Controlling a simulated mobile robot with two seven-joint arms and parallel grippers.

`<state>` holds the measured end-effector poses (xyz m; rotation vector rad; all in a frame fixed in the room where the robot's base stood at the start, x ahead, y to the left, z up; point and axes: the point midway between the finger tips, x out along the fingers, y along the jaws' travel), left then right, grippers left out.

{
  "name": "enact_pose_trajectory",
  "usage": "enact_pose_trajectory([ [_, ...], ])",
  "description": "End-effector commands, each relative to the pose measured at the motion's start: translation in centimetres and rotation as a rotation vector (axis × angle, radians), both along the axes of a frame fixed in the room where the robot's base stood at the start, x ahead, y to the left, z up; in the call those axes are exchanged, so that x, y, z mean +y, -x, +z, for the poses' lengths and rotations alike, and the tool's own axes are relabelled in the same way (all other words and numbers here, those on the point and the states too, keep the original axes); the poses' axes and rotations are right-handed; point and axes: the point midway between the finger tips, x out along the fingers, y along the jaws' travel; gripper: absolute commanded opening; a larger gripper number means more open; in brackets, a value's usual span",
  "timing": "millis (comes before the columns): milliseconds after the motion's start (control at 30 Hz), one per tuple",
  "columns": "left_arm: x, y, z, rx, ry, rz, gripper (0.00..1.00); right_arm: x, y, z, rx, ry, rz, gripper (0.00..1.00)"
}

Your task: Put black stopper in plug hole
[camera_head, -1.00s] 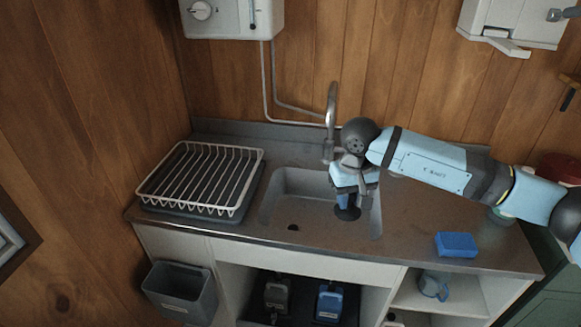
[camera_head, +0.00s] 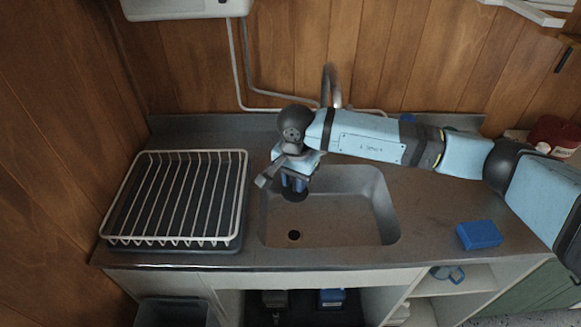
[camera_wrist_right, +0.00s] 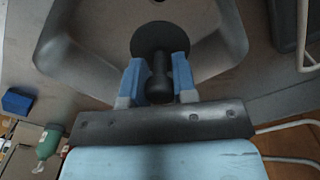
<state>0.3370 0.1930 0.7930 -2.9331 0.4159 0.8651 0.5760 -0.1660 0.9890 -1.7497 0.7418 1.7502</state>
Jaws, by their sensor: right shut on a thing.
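The black stopper (camera_head: 295,194) hangs below my right gripper (camera_head: 294,181), above the sink basin (camera_head: 345,215) at its left side. In the right wrist view the stopper (camera_wrist_right: 159,70) shows as a dark disc with a thick stem, and the blue fingers of my right gripper (camera_wrist_right: 158,80) are shut on the stem. The plug hole (camera_head: 294,235) is a dark round opening in the basin floor, nearer the front than the stopper. It also shows in part at the top of the right wrist view (camera_wrist_right: 160,1). My left gripper is not in view.
A white wire dish rack (camera_head: 180,197) stands left of the basin. A blue sponge (camera_head: 479,235) lies on the worktop (camera_head: 430,215) to the right. The tap (camera_head: 331,88) rises behind the basin. The basin's front and right are clear.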

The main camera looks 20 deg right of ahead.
Motion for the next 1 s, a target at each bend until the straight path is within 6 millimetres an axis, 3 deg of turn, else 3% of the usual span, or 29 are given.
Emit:
enact_pose_trajectory([
  [167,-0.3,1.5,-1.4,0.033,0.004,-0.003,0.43,0.0,0.0,-1.3,0.001,-0.001,-0.005,0.0],
  [1000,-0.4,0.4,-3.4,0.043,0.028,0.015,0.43,0.0,0.0,-9.7,0.001,0.0,-0.003,0.0],
])
